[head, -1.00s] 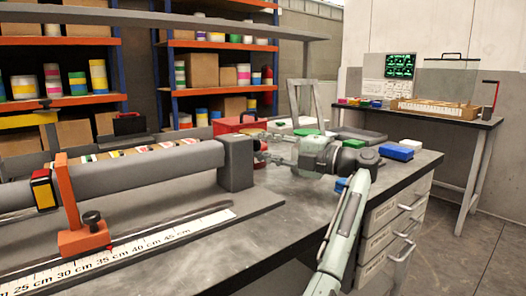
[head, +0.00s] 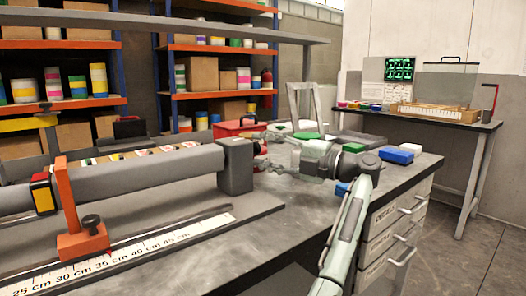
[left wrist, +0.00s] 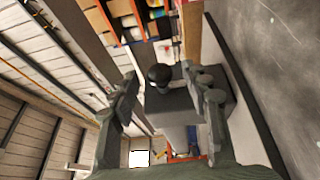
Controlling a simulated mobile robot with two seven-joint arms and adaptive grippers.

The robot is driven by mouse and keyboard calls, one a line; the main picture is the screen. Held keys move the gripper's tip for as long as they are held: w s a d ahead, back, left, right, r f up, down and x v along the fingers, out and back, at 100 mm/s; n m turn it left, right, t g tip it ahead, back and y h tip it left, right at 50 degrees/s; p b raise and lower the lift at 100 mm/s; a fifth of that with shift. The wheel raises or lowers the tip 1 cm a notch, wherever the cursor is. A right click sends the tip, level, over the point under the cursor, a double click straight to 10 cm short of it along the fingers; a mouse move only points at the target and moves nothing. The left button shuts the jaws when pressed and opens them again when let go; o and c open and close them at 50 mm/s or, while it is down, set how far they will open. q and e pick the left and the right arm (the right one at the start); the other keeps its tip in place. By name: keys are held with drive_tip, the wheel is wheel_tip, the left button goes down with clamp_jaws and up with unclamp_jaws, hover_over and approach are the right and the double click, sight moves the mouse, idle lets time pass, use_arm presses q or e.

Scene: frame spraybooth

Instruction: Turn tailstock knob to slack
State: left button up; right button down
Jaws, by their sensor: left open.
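The tailstock is a grey block (head: 235,166) at the right end of the long grey beam (head: 130,175) in the head view. In the left wrist view a dark round knob (left wrist: 160,75) stands out from the tailstock's end face (left wrist: 205,85). My left gripper (head: 261,150) is at this end of the tailstock, its fingers pointing left toward it. In the left wrist view the open fingers (left wrist: 161,82) lie on either side of the knob, with gaps visible. I cannot tell the knob's turn angle. My right gripper is not in view.
An orange carriage (head: 82,246) with its own black knob stands by the white ruler (head: 130,255). A red box (head: 233,128), green block (head: 306,135) and blue blocks (head: 396,156) are on the bench. The bench front near the drawers (head: 385,235) is clear.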

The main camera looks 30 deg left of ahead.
use_arm(q)
drive_tip(key=d, duration=1.1)
drive_tip(key=shift+d+f, duration=0.25)
drive_tip(key=shift+d, duration=0.05)
drive_tip(key=shift+d, duration=0.15)
